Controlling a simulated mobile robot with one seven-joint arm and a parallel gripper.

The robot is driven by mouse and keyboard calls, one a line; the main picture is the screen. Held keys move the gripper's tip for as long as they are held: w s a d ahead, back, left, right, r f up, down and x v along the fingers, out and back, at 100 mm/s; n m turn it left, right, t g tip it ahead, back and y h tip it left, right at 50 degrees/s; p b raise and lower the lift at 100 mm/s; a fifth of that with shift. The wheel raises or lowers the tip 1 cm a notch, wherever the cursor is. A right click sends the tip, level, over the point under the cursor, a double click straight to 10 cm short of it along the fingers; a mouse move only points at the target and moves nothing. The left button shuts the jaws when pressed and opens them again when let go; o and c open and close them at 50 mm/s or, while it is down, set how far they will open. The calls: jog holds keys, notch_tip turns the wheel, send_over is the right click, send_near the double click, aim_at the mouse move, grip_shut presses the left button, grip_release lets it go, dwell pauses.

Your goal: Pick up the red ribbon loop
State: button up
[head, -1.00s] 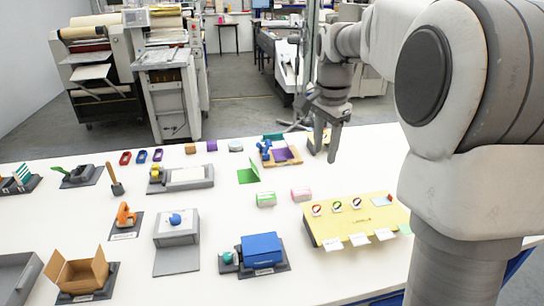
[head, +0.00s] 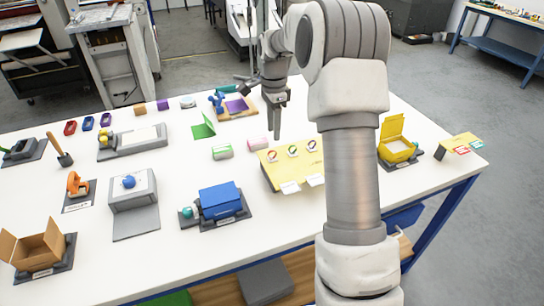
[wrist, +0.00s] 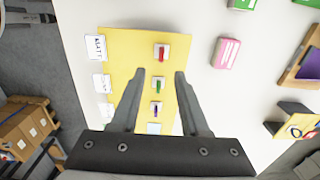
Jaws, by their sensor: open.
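The red ribbon loop (head: 272,156) stands on a small white card on the yellow board (head: 266,179), leftmost in its row in the head view. In the wrist view the red loop (wrist: 162,52) is uppermost in the row, just beyond my fingertips. A green loop (wrist: 158,86) and a purple loop (wrist: 156,107) lie below it, between my fingers in the picture. My gripper (head: 276,134) is open and empty above the board, pointing down; it also shows in the wrist view (wrist: 160,73). My arm hides the board's right part in the head view.
A pink block (head: 257,144) and a green-and-white block (head: 222,152) stand close behind the board. A blue box (head: 220,199) is to its left, and an open yellow box (head: 397,149) is to the right.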

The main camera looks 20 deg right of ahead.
aim_at(272, 155)
notch_tip(272, 155, down, 9)
jog(key=shift+w+a+p, duration=0.1)
jog(key=shift+a+p, duration=0.05)
jog(key=shift+p, duration=0.15)
jog(key=shift+c, duration=0.2)
grip_shut()
